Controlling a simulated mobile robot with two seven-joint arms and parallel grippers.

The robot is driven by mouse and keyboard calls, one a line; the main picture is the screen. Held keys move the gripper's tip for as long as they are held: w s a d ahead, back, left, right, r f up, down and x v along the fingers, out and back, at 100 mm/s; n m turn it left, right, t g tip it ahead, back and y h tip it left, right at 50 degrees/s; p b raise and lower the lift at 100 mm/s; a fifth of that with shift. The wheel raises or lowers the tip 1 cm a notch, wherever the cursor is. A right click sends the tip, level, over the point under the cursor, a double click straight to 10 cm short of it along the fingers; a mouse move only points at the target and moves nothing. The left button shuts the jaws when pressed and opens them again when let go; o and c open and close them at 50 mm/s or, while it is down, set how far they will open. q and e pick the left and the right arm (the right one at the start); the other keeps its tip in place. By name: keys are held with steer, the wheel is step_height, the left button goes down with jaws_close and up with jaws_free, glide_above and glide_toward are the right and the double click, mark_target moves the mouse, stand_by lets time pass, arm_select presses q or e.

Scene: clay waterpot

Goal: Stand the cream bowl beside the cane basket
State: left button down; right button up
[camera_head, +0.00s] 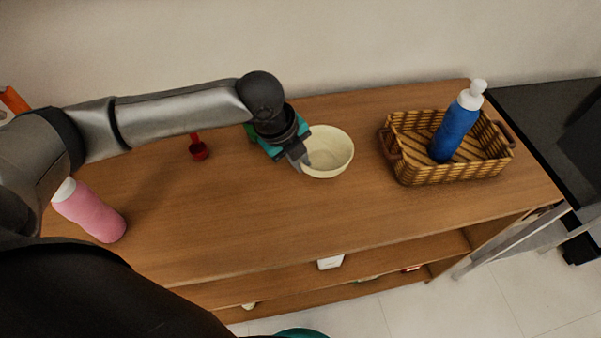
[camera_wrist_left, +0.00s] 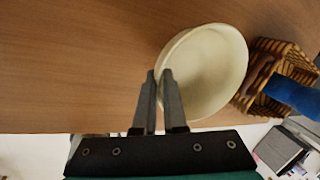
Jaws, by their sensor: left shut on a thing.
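The cream bowl (camera_head: 335,153) is upright on or just above the wooden shelf top, left of the cane basket; I cannot tell whether it touches the wood. My left gripper (camera_head: 301,163) is shut on the bowl's left rim. In the left wrist view the bowl (camera_wrist_left: 212,68) shows with the fingers (camera_wrist_left: 159,88) at its near rim. The cane basket (camera_head: 452,174) stands to the right, with a gap between it and the bowl. Its edge also shows in the left wrist view (camera_wrist_left: 262,62). My right gripper is not in view.
A blue bottle with a white cap (camera_head: 455,130) stands in the basket. A red scoop-like item (camera_head: 199,151) lies at the left back, and a pink bottle (camera_head: 90,211) is at the left front. The shelf's front middle is clear. A dark surface (camera_head: 545,125) lies beyond its right end.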

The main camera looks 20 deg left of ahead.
arm_select(q)
steer(key=shift+f+b, duration=0.4)
steer(key=shift+f, duration=1.65)
steer(key=shift+f, duration=0.15)
steer(key=c, duration=1)
jaws_free()
steer(key=shift+r, duration=0.2)
steer(key=p+v, duration=0.2)
steer(key=v, duration=1)
steer(key=shift+p, duration=0.35)
